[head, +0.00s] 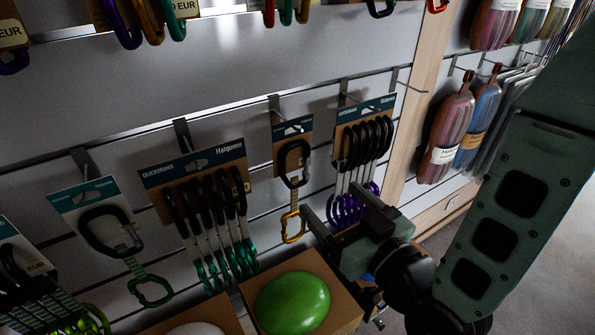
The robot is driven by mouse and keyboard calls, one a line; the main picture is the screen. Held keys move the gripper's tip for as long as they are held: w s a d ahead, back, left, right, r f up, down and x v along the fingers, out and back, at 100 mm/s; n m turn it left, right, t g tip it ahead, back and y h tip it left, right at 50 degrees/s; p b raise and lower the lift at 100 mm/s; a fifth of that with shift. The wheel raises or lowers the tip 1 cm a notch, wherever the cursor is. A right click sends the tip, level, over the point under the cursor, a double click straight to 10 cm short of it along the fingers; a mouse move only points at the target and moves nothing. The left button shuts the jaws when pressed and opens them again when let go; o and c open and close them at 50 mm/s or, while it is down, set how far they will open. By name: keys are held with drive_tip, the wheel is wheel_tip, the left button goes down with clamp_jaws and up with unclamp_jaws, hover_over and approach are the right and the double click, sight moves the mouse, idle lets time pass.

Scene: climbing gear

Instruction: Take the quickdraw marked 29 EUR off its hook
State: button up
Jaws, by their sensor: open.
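No price of 29 EUR is readable in this view; the tags that show are partial or too small. A single quickdraw (293,185) with a black upper carabiner, tan sling and orange lower carabiner hangs from a hook on a card. Another single quickdraw (104,230), black above and green below, hangs further left. My gripper (343,212) is open and empty, just right of the orange carabiner and in front of the purple carabiners. I cannot tell whether it touches any of them.
A multi-quickdraw pack with purple carabiners (349,207) hangs behind my gripper, and a green one (225,262) hangs left of it. Below stands a cardboard box (335,302) with a green hold (292,302). A wooden post (414,100) and bottle-shaped packs (446,135) are at right.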

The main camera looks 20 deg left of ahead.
sight(296, 159)
drive_tip(key=p+x, duration=0.1)
drive_tip(key=x, duration=1.4)
drive_tip(key=shift+w+a, duration=0.2)
drive_tip(key=shift+w, duration=0.05)
drive_tip(key=shift+c, duration=0.3)
drive_tip(key=c, duration=0.6)
drive_tip(key=shift+r, duration=0.35)
drive_tip(key=shift+s+d, duration=0.15)
drive_tip(key=shift+s+d+r, duration=0.15)
drive_tip(key=shift+s+d, duration=0.2)
drive_tip(key=shift+d, duration=0.05)
drive_tip(key=shift+s+d+b, duration=0.1)
drive_tip(key=shift+b, duration=0.2)
